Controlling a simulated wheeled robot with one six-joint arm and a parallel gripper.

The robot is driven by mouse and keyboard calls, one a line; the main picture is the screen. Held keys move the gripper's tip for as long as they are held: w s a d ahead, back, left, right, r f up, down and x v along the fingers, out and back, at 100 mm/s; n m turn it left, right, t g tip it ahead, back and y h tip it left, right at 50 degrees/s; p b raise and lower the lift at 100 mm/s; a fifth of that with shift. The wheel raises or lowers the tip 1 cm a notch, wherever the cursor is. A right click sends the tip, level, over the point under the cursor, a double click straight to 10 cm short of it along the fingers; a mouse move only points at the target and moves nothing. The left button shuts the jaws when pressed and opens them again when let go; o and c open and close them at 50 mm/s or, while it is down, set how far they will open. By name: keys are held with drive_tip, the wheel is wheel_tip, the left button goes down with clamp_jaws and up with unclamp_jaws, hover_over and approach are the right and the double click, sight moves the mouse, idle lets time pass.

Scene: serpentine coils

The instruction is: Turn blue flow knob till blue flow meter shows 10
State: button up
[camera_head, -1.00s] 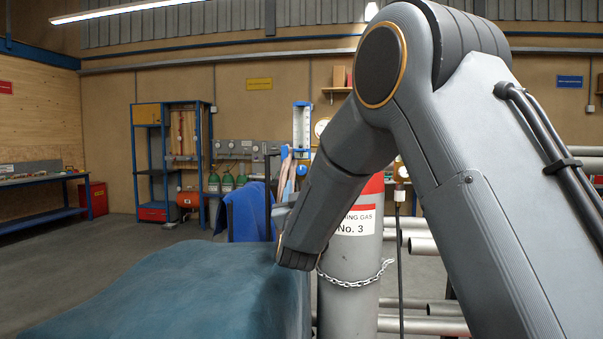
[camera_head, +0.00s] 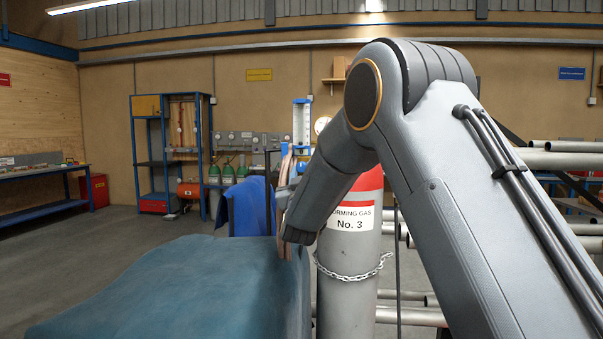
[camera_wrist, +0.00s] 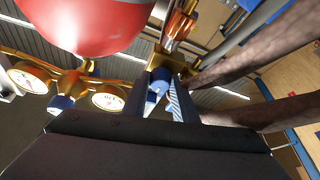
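My gripper (camera_wrist: 160,98) fills the lower middle of the wrist view, its two dark fingers apart and pointing up. A blue knob (camera_wrist: 159,77) on brass fittings shows between or just beyond the fingertips; I cannot tell whether they touch it. A second blue knob (camera_wrist: 61,103) sits lower left under a brass regulator with two round gauges (camera_wrist: 108,97). In the head view my gripper is mostly hidden behind my arm, beside the red-topped gas cylinder. A tall white-and-blue column (camera_head: 302,124), perhaps a flow meter, stands behind; its reading is too small to read.
The gas cylinder (camera_head: 346,262) labelled No. 3 is held by a chain (camera_head: 350,275). Its red top (camera_wrist: 88,22) is close at upper left in the wrist view. Brown hoses (camera_wrist: 262,60) pass close on the right. A blue-green covered surface (camera_head: 170,290) fills the front left.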

drive_tip(key=shift+c, duration=0.9)
